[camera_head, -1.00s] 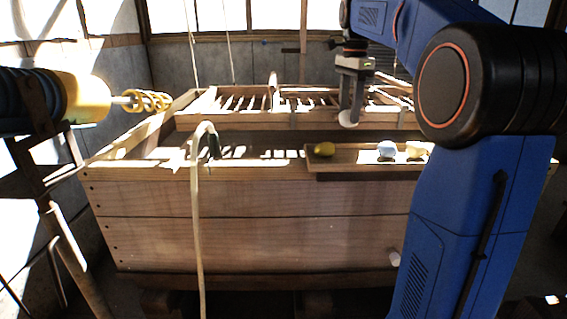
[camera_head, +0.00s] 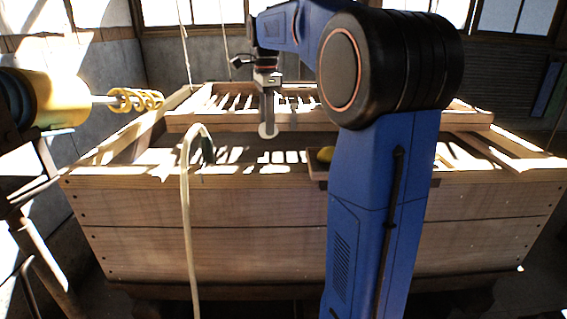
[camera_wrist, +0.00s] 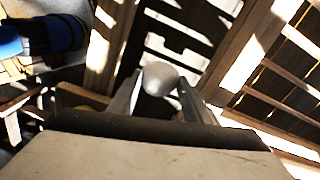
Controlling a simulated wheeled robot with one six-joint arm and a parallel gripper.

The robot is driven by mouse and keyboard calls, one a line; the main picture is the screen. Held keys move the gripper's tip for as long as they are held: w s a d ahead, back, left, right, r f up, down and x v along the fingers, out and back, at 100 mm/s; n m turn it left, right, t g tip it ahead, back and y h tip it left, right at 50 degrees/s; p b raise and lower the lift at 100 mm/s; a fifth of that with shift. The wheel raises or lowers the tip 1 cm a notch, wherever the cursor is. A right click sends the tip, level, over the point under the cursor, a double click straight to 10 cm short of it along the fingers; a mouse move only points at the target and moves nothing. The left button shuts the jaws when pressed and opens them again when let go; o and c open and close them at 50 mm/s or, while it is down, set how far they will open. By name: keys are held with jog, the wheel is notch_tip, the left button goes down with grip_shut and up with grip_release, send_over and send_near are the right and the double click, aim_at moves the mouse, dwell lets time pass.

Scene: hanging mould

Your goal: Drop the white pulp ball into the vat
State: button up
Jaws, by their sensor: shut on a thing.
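The white pulp ball (camera_wrist: 160,78) is held between the two fingers of my gripper (camera_wrist: 160,100) in the wrist view. In the head view the ball (camera_head: 268,130) shows pale at the lower end of my gripper (camera_head: 267,118). The vat (camera_head: 200,229) is a large wooden box with an open top. My gripper is shut on the ball and hangs over the vat's opening, left of the middle. The vat's inside is dark with bright sun stripes. How high the ball is above it is hard to tell.
A pale hose (camera_head: 187,200) bends over the front rim.

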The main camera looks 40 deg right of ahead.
jog(key=shift+f, duration=2.7)
jog(key=o, duration=1.2)
notch_tip(320, 180, up, 17)
jog(key=shift+r, duration=0.2)
